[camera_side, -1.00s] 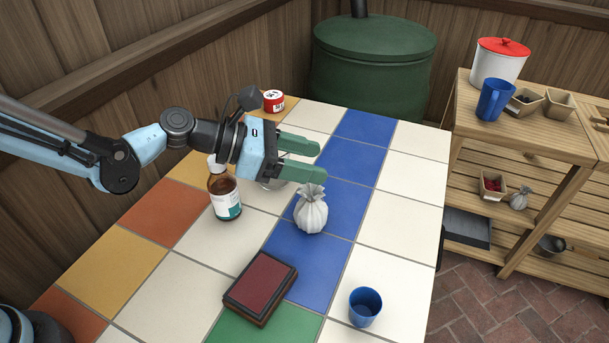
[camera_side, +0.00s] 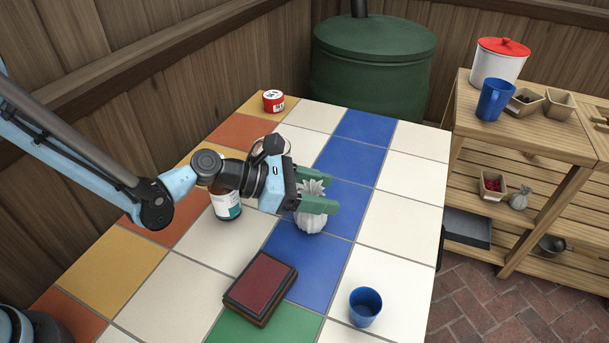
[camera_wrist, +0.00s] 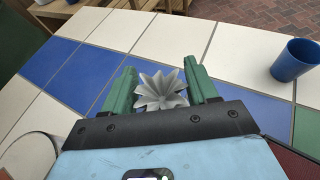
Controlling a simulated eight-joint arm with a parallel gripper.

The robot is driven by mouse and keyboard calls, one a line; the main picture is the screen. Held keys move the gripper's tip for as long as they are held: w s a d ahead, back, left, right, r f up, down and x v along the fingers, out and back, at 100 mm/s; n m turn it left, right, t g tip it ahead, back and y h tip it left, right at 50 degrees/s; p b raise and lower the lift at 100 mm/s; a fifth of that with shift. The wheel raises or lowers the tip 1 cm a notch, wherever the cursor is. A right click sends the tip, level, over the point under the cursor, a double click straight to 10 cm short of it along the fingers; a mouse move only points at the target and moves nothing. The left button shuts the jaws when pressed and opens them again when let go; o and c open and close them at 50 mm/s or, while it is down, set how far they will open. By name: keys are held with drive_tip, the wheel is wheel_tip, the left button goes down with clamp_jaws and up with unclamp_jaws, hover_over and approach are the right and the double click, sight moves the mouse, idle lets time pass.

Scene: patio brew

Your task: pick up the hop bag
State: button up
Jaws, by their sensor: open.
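The hop bag (camera_side: 309,220) is a pale grey-white pouch with a gathered, frilled top. It stands upright on a blue tile of the tiled table. My gripper (camera_side: 327,195) has green fingers, one on each side of the bag's upper part. In the wrist view the frilled top of the hop bag (camera_wrist: 162,90) shows between the fingers of my gripper (camera_wrist: 163,87). Gaps show there between the fingers and the frill, so the jaws are open around it. In the side view the near finger hides part of the bag.
A dark red box-like pad (camera_side: 261,287) and a blue cup (camera_side: 365,307) are nearer the front. A red tin (camera_side: 273,101) is at the back. White tiles right of the bag are clear.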

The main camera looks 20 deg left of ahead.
drive_tip(key=shift+w+d, duration=0.1)
drive_tip(key=shift+d, duration=0.05)
clamp_jaws()
idle(0.4)
